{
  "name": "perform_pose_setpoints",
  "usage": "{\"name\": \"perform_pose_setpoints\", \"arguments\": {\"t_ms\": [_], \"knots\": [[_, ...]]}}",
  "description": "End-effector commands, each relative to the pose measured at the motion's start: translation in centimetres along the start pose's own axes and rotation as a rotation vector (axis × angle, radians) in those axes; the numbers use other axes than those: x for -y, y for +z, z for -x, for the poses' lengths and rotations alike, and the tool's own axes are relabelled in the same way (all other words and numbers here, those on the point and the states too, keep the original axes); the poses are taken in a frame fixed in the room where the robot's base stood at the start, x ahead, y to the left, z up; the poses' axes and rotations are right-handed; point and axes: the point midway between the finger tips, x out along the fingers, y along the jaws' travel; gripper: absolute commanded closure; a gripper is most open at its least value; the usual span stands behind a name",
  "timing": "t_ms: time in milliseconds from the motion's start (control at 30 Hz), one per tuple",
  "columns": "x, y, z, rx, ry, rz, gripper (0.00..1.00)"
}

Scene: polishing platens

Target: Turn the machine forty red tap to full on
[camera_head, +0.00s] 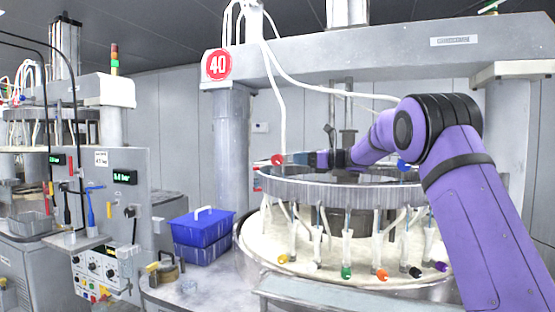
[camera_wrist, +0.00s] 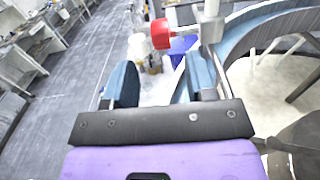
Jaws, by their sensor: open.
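The red tap (camera_head: 278,160) shows as a round red handle at the left of the raised ring (camera_head: 330,190), on the machine with the red 40 sign (camera_head: 218,65). In the wrist view the red tap (camera_wrist: 161,34) sticks out sideways from a grey upright fitting (camera_wrist: 211,25), beyond the fingertips. My gripper (camera_wrist: 160,75) is open, with nothing between its two blue-grey fingers. The tap appears ahead of the gap, apart from both fingers. In the head view my gripper (camera_head: 305,159) is small and partly lost among the fittings, just right of the tap.
A blue lidded box (camera_head: 203,228) stands at left on the bench. White hoses (camera_head: 279,110) hang above the tap. A control panel (camera_head: 100,270) stands further left.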

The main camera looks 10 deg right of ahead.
Motion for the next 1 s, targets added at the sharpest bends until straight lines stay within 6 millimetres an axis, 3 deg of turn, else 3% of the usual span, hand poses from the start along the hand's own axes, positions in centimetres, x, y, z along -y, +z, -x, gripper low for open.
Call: {"name": "perform_pose_setpoints", "arguments": {"t_ms": [300, 500, 967, 1000], "knots": [[0.0, 0.0, -5.7, 0.001, 0.002, 0.000, 0.49], [0.0, 0.0, -8.2, 0.001, 0.001, 0.000, 0.49], [0.0, 0.0, -9.4, 0.001, 0.000, -0.001, 0.49], [0.0, 0.0, -9.4, 0.001, 0.000, -0.001, 0.56]]}}
